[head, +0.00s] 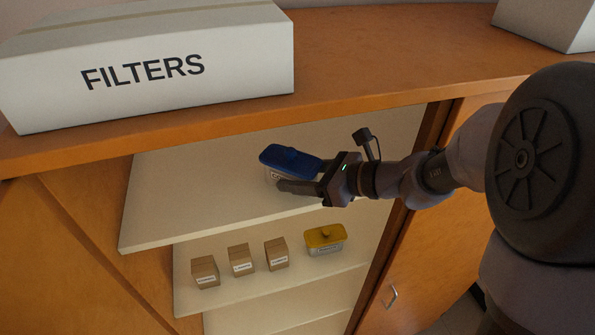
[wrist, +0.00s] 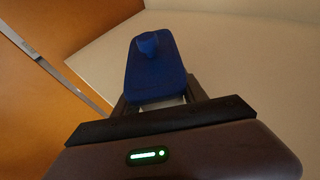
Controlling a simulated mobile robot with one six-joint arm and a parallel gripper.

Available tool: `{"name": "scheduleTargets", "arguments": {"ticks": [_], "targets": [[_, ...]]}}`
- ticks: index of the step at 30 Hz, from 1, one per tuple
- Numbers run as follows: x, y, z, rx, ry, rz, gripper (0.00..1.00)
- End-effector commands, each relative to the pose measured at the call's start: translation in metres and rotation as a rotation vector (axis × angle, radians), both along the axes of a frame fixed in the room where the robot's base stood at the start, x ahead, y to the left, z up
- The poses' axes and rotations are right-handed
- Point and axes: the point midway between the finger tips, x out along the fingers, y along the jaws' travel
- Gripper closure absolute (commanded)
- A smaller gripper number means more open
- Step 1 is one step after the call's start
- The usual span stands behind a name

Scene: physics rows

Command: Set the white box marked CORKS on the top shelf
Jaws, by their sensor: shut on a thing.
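My gripper (head: 287,178) is shut on a small container with a blue lid (head: 290,158) and a pale body, whose label I cannot read. The lid also shows in the wrist view (wrist: 156,75), between the fingers (wrist: 160,103). The container is over the upper shelf (head: 190,195) inside the open cabinet; I cannot tell whether it touches the shelf. I can read CORKS on nothing in view. A large white box marked FILTERS (head: 215,65) stands on the cabinet top, at the left.
The lower shelf (head: 225,295) holds several small brown cartons (head: 241,260) and a container with a yellow lid (head: 324,237). The upper shelf is clear to the left of my gripper. Another pale box (head: 550,22) stands on the cabinet top (head: 390,60) at the right.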

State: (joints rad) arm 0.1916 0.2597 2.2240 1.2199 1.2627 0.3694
Motion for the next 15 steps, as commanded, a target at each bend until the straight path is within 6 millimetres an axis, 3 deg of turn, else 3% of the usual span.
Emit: {"name": "scheduleTargets", "arguments": {"ticks": [3, 4, 6, 15], "targets": [[0.0000, 0.0001, -0.0048, 0.001, 0.000, 0.000, 1.00], [-0.0001, 0.0001, -0.0039, 0.000, 0.000, 0.000, 0.44], [-0.0001, 0.0000, -0.0032, 0.000, 0.000, 0.000, 0.31], [-0.0001, 0.0001, -0.0025, 0.000, 0.000, 0.000, 0.28]]}}
